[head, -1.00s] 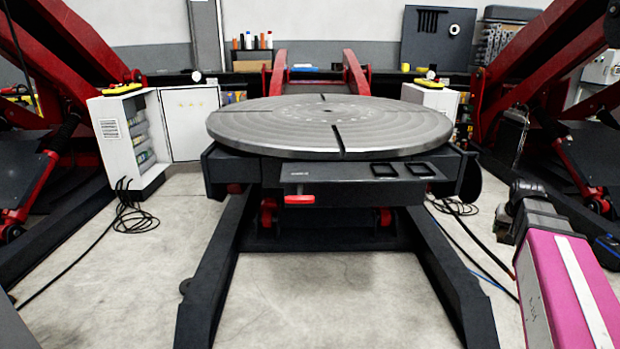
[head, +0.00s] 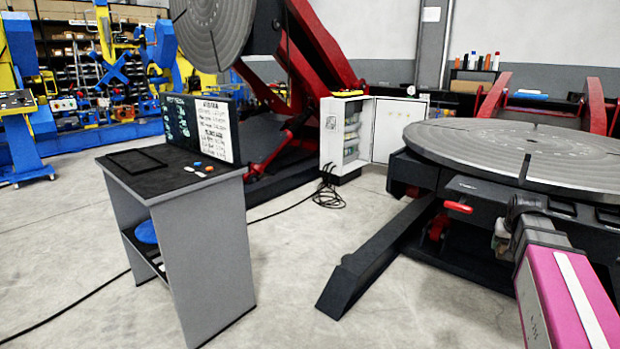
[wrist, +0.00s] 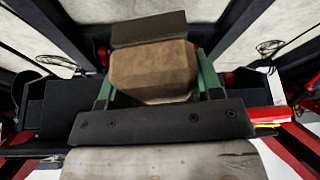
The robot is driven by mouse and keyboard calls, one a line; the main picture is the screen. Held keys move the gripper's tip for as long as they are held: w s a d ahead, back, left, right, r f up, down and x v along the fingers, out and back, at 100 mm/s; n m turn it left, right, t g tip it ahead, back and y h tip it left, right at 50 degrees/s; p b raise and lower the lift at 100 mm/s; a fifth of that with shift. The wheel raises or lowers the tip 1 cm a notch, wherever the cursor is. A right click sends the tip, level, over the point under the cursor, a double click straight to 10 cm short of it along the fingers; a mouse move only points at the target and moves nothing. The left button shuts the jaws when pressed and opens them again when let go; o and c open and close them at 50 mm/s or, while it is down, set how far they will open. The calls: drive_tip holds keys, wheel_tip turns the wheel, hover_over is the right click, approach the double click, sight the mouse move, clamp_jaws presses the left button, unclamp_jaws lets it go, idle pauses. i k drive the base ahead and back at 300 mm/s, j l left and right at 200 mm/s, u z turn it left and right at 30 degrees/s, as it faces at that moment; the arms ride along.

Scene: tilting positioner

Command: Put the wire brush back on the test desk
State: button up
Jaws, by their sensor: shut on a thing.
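In the wrist view my gripper (wrist: 156,84) is shut, with a green finger on each side of a brown, wood-like block. I take this block to be the wire brush (wrist: 152,70); its bristles cannot be made out. The test desk (head: 212,235) stands left of centre in the head view, with grey sides, a dark top and an upright back panel. On its top are a black rectangular frame outline and a few small coloured items. My arm is at the right of the head view, well apart from the desk; the brush cannot be made out there.
A round-topped positioner (head: 500,150) stands at the right, its dark base leg (head: 375,255) reaching toward the desk. A tilted positioner (head: 213,30) and a white cabinet (head: 345,140) stand behind. Cables lie on the floor. Floor between desk and base leg is mostly clear.

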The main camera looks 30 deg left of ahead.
sight(163, 180)
drive_tip(key=j+u, duration=0.15)
drive_tip(key=u, duration=0.35)
drive_tip(key=i+j+u, duration=0.1)
drive_tip(key=u, duration=0.35)
drive_tip(key=j+u, duration=0.1)
drive_tip(key=u, duration=0.4)
drive_tip(key=i, duration=0.05)
